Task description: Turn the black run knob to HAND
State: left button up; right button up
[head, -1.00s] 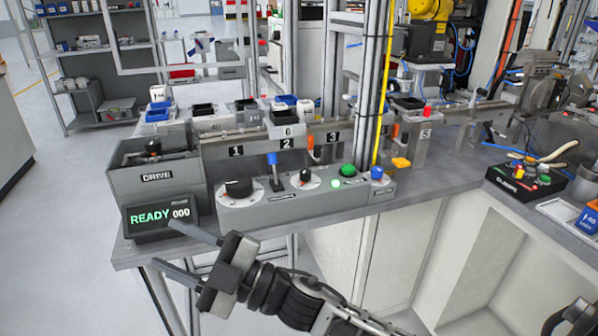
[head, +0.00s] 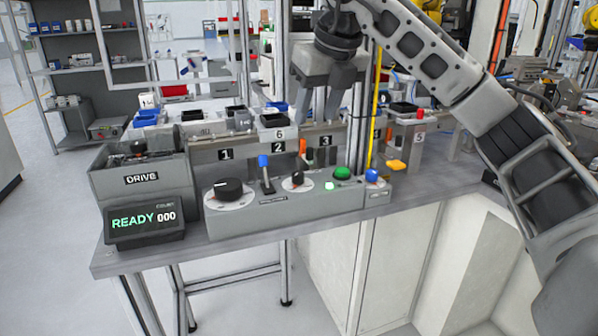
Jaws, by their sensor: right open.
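A grey control box (head: 330,207) on the bench carries two black knobs. The large black knob (head: 229,189) sits on a round white dial at its left end. A small black knob (head: 297,178) on a smaller white dial sits near the middle. The dial lettering is too small to read, so I cannot tell which is the run knob. My right gripper (head: 330,100) points down with its fingers apart and empty. It appears above and behind the small knob, touching neither knob. My left gripper is out of view.
A blue-topped lever (head: 264,174) stands between the knobs. A green button (head: 342,173) and a blue knob (head: 372,176) are to the right. A READY 000 display (head: 143,217) stands left. A numbered rail (head: 240,150) runs behind. A yellow post (head: 373,110) rises near my right arm.

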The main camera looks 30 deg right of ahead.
aim_at(298, 173)
jog(key=x, duration=1.5)
jog(key=shift+a+f+b, duration=0.15)
jog(key=shift+f+b, duration=0.05)
jog(key=shift+b, duration=0.2)
grip_shut()
